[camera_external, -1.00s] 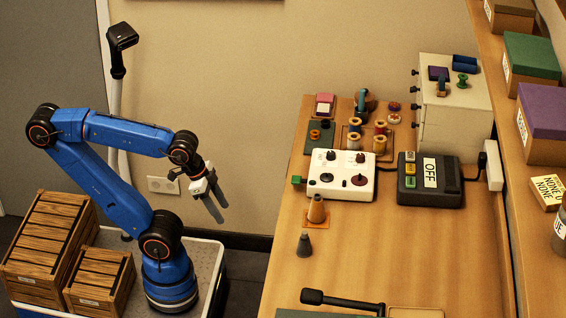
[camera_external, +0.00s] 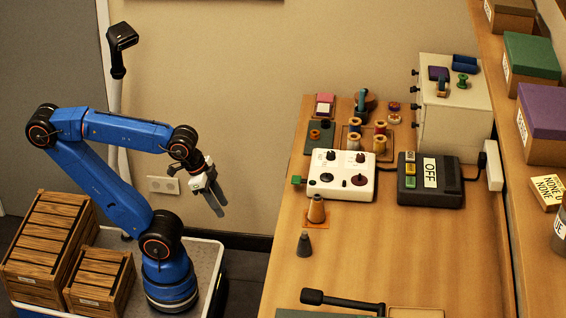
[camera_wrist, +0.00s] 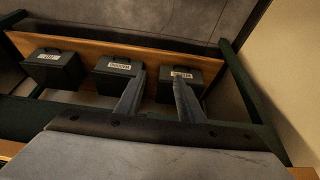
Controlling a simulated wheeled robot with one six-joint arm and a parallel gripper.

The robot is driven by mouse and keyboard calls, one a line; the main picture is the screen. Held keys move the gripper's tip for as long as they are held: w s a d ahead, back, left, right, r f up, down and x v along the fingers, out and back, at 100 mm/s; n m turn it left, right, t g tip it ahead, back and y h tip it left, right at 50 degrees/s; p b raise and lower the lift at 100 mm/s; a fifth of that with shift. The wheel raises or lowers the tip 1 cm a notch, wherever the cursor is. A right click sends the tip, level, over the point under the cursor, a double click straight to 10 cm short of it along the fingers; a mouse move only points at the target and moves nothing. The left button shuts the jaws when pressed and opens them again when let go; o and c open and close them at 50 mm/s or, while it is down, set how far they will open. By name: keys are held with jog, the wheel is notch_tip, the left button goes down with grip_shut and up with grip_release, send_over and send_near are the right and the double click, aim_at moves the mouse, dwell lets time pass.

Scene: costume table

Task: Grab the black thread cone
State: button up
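The black thread cone (camera_external: 304,244) stands upright on the table (camera_external: 400,255), near its left edge, in the external view. It looks dark grey to black with a narrow tip. A brown cone (camera_external: 317,209) stands just behind it on an orange square. My gripper (camera_external: 220,203) hangs in the air left of the table, well apart from the black cone, fingers pointing down. In the wrist view its two fingers (camera_wrist: 157,90) are spread with nothing between them. The black cone is not in the wrist view.
A white control box (camera_external: 341,175) and a black box marked OFF (camera_external: 430,180) stand behind the cones. A black lever (camera_external: 340,300) lies at the front edge. The table right of the cones is clear. The wrist view shows labelled dark bins (camera_wrist: 118,78) on a low shelf.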

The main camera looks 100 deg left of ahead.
notch_tip(320, 180, up, 22)
jog(key=w+a+r+n+t+y, duration=0.25)
jog(key=w+a+t+y, duration=0.35)
jog(key=w, duration=0.7)
jog(key=w+r+m+t+h, duration=0.25)
jog(key=w+r+t, duration=0.25)
jog(key=w, duration=0.4)
jog(key=w+d+m+t+h, duration=0.2)
jog(key=d+h, duration=0.3)
jog(key=d, duration=0.2)
jog(key=m+g+h, duration=0.6)
jog(key=m+h, duration=0.1)
jog(key=h, duration=0.5)
send_near(303, 232)
jog(key=shift+f+x, duration=0.1)
jog(key=shift+x, duration=2.5)
jog(key=shift+f+x, duration=0.15)
jog(key=shift+x, duration=2.5)
jog(key=shift+w+a, duration=0.1)
jog(key=shift+a, duration=0.05)
grip_shut()
